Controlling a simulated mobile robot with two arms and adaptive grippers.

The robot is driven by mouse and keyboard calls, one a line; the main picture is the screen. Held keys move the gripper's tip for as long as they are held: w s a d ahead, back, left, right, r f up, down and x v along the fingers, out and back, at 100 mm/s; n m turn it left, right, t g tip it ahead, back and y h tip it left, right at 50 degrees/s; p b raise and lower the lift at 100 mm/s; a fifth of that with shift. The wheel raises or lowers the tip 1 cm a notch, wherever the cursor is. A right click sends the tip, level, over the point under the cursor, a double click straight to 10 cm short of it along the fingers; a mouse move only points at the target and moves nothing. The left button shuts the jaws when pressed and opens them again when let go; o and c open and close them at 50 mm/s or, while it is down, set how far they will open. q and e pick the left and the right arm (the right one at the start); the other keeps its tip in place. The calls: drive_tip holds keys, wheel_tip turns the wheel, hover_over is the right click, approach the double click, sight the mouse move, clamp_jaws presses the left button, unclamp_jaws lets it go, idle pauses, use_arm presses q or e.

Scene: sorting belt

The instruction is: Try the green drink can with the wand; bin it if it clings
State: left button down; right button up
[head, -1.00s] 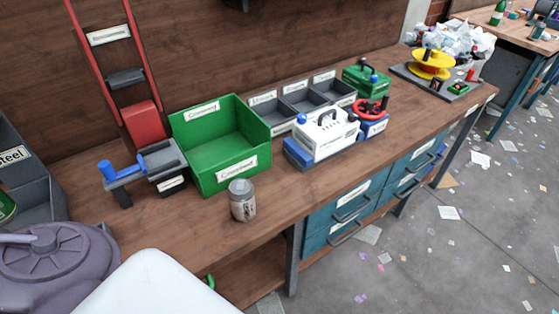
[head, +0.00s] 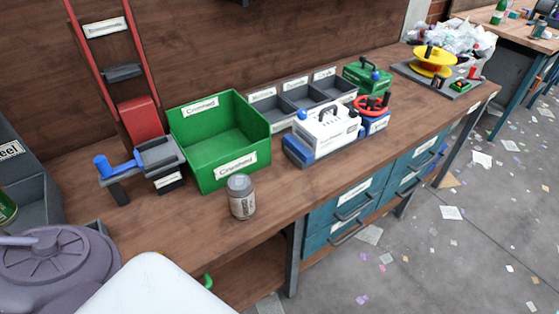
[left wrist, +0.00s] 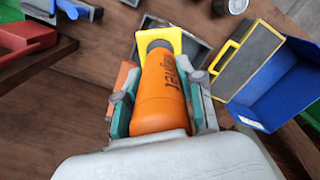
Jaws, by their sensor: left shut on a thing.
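In the left wrist view my left gripper (left wrist: 159,112) is shut on the orange wand (left wrist: 160,88), which is lettered "Magnet". The wand's dark neck and a yellow piece (left wrist: 165,37) lie beyond the fingers, over a grey tray. I see no can at the wand's tip. My right gripper is in neither view.
A red-framed press (head: 138,120) stands left of the box. The wrist view shows a blue bin (left wrist: 275,85). The bench front right of the jar is clear.

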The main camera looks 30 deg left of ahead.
use_arm(q)
drive_tip(key=shift+w+a+f+b, duration=0.1)
drive_tip(key=shift+a+f+b, duration=0.05)
drive_tip(key=shift+f+b, duration=0.75)
drive_tip(key=shift+w+a+f+b, duration=0.15)
drive_tip(key=shift+f+b, duration=0.5)
drive_tip(key=shift+f, duration=0.45)
drive_tip(key=shift+s, duration=0.1)
drive_tip(key=shift+r, duration=0.1)
